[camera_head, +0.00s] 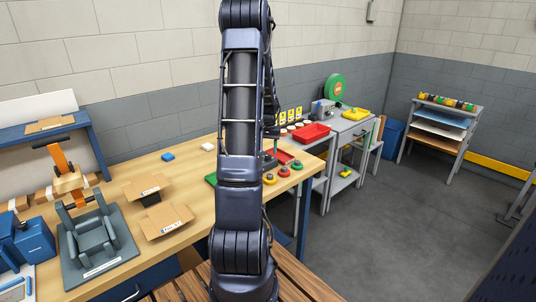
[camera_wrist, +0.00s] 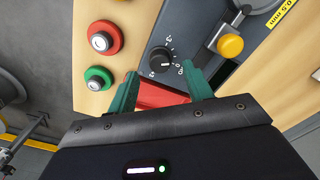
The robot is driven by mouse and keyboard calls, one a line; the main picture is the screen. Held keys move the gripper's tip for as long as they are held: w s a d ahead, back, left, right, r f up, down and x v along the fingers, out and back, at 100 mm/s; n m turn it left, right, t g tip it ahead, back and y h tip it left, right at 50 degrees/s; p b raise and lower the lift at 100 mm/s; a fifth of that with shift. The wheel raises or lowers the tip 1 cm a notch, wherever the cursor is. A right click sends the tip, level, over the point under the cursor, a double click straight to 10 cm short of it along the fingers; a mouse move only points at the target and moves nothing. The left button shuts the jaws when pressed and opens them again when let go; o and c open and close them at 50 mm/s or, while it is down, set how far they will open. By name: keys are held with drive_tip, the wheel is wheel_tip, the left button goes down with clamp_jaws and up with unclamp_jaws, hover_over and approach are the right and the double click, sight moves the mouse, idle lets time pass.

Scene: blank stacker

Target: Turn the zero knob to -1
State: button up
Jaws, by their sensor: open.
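The zero knob (camera_wrist: 161,60) is a black round knob with a pale pointer mark, set on a dark grey panel (camera_wrist: 182,22) in the wrist view. White marks and small characters ring its right side; I cannot read the setting surely. My gripper (camera_wrist: 160,70) has two teal fingers spread apart, one low to the left of the knob and one low to its right. They do not appear to touch the knob; the depth gap is unclear. In the head view my own arm hides the knob and most of the gripper.
In the wrist view, a red button (camera_wrist: 101,39) and a green button (camera_wrist: 98,78) are left of the panel, and a yellow button (camera_wrist: 230,45) is to the right. A red surface (camera_wrist: 160,96) shows between the fingers. Cardboard boxes (camera_head: 166,221) lie on the wooden bench (camera_head: 203,185).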

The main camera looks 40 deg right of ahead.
sight(268, 155)
wheel_tip(268, 155, up, 7)
drive_tip(key=shift+r, duration=0.2)
idle(0.6)
drive_tip(key=a+r+n+t, duration=0.1)
drive_tip(key=a+r+n, duration=0.1)
drive_tip(key=a+r, duration=0.5)
drive_tip(key=s+a+r+n, duration=0.1)
drive_tip(key=a+r, duration=0.1)
drive_tip(key=a, duration=0.8)
drive_tip(key=a+r+n+t, duration=0.1)
drive_tip(key=a+r+n, duration=0.1)
drive_tip(key=a+r, duration=0.5)
drive_tip(key=s+a+n+t, duration=0.1)
drive_tip(key=s+a+n, duration=0.1)
drive_tip(key=s+a, duration=0.6)
drive_tip(key=s+a+n+t, duration=0.1)
drive_tip(key=s+a+n, duration=0.2)
drive_tip(key=s+a, duration=0.5)
drive_tip(key=a, duration=0.5)
drive_tip(key=shift+s+a+f+t, duration=0.25)
drive_tip(key=shift+s+a+t, duration=0.05)
